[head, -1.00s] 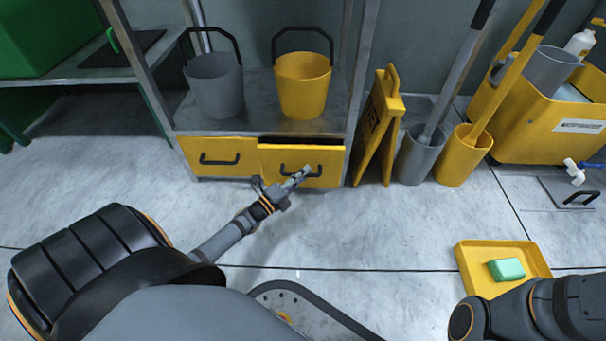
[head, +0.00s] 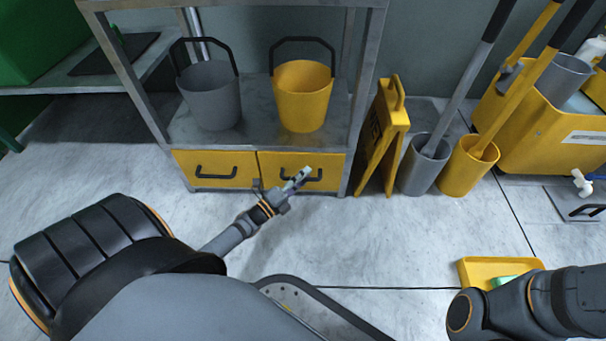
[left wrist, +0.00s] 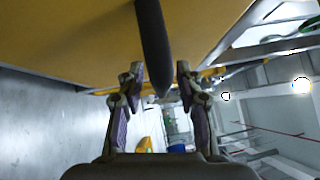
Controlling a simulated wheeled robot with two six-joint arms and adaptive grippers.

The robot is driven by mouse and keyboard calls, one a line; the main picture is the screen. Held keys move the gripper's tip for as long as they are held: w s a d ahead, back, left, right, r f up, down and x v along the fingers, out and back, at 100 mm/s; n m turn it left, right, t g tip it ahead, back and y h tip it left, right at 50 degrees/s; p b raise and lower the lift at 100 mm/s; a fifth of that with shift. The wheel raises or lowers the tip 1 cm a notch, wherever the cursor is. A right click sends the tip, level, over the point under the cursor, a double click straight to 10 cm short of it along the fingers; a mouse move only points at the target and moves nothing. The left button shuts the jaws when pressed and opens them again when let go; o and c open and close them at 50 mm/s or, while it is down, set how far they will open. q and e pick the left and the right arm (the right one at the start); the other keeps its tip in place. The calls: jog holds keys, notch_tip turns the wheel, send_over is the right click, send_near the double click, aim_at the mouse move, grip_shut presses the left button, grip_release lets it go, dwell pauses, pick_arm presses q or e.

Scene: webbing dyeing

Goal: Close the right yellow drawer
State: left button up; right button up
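The right yellow drawer (head: 330,163) sits under the metal shelf, its front about level with the left yellow drawer (head: 235,161). No gap shows above it. Its black handle (head: 312,175) is partly behind my left gripper (head: 297,182). In the left wrist view the yellow drawer front (left wrist: 90,35) fills the upper part, and the dark handle bar (left wrist: 152,45) comes down between the two spread fingers of my left gripper (left wrist: 158,85). The fingers stand apart on either side of the bar. My right arm shows at the lower right, but its gripper is out of view.
A grey bucket (head: 211,97) and a yellow bucket (head: 302,97) stand on the shelf above. A yellow folding sign (head: 383,140) and mop holders stand just right of the drawers. A yellow tray (head: 478,271) lies on the floor at lower right. The floor before the drawers is clear.

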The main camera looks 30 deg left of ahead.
pick_arm(q)
jog(key=v, duration=1.2)
